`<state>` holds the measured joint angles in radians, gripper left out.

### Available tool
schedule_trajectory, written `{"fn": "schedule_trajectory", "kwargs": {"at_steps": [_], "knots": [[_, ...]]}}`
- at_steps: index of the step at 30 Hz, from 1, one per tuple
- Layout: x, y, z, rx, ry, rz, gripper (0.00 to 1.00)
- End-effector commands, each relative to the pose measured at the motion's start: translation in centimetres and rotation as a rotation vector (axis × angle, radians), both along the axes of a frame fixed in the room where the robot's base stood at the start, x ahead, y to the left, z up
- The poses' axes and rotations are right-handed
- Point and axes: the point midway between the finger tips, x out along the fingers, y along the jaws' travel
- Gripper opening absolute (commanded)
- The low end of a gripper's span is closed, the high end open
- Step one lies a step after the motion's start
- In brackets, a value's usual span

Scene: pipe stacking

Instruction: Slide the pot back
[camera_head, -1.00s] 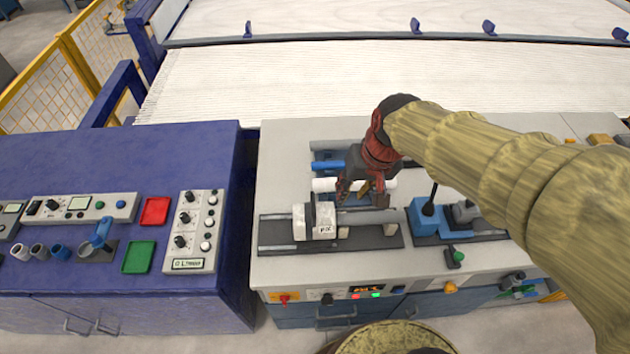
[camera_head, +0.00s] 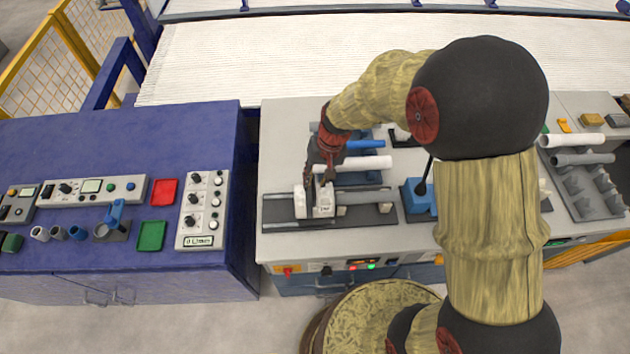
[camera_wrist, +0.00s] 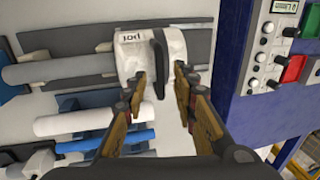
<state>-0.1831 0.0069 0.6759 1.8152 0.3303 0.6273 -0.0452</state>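The pot (camera_head: 323,203) is a white block with a small dark label. It sits at the left part of a dark rail on the light workbench, with a grey pipe (camera_head: 360,195) running off to its right. In the wrist view the pot (camera_wrist: 133,58) shows its label and a black curved handle (camera_wrist: 160,62). My gripper (camera_head: 322,182) is just above the pot, pointing down. In the wrist view my gripper (camera_wrist: 161,84) has its two fingers apart, on either side of the handle's end. I cannot tell whether either finger touches it.
A white pipe (camera_head: 366,164) and a blue pipe (camera_head: 362,144) lie behind the rail. A blue fixture (camera_head: 417,199) stands right of the rail. A blue bench (camera_head: 90,260) with control boxes and red and green trays is to the left, across a gap.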

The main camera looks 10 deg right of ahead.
Motion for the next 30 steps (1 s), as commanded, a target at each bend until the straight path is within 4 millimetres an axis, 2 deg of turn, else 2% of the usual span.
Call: {"fn": "schedule_trajectory", "kwargs": {"at_steps": [4,13,27,30], "knots": [[-0.02,0.21,-1.06,-0.001,0.0,0.0,0.28],[0.02,0.25,-1.21,0.0,-0.001,0.001,0.28],[0.02,0.24,-1.2,0.0,-0.001,0.001,0.01],[0.02,0.24,-1.19,0.0,-0.001,0.001,0.0]]}}
